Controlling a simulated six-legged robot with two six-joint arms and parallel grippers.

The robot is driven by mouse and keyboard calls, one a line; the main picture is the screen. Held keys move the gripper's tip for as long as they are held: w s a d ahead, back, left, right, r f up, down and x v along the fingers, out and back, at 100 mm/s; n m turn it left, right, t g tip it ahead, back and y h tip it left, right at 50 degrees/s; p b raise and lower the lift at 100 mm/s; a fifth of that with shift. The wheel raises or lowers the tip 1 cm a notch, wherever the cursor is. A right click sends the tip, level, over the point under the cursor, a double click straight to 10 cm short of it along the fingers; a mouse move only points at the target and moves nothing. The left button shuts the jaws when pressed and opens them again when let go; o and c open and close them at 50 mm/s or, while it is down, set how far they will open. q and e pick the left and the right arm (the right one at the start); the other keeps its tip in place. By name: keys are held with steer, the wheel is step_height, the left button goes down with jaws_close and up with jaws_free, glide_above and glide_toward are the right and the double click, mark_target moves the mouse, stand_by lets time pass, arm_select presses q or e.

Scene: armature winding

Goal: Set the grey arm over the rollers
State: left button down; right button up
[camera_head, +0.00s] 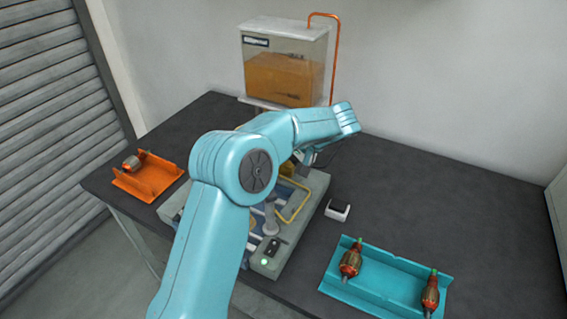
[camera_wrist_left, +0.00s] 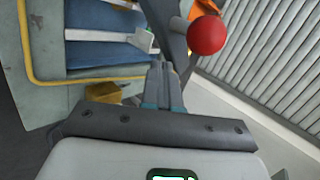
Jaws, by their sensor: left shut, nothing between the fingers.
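The winding machine (camera_head: 318,184) stands mid-table, its far part hidden behind my left arm. A light grey bar with a wedge-shaped end (camera_wrist_left: 142,40) lies over a blue panel (camera_wrist_left: 92,54) in the left wrist view; I cannot tell whether it is the grey arm. A red ball knob (camera_wrist_left: 206,34) on a grey stem is just beyond my left fingertips, apart from them. My left gripper (camera_wrist_left: 163,68) is shut and empty; in the head view it is mostly hidden behind its wrist. I cannot make out the rollers. My right gripper is not in view.
An orange tray (camera_head: 156,187) with a wound part is at left. A teal tray (camera_head: 385,277) with two armatures (camera_head: 350,262) is at front right. A white bracket (camera_head: 338,210) lies beside the machine. A tank of amber liquid (camera_head: 285,70) stands behind. The table's right side is clear.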

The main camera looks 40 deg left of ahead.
arm_select(q)
steer(key=shift+s+a+b, duration=0.75)
steer(key=shift+s+a, duration=0.4)
steer(key=shift+s, duration=0.1)
steer(key=shift+s+a, duration=0.35)
steer(key=shift+s, duration=0.15)
steer(key=shift+s+a+n+g+h, duration=0.2)
steer(key=shift+s+n+g+h, duration=0.1)
steer(key=shift+s+n+g, duration=0.3)
steer(key=shift+s+a+n+g+h, duration=0.2)
steer(key=shift+s+n+g+h, duration=0.15)
steer(key=shift+s+n, duration=0.4)
steer(key=shift+w, duration=0.2)
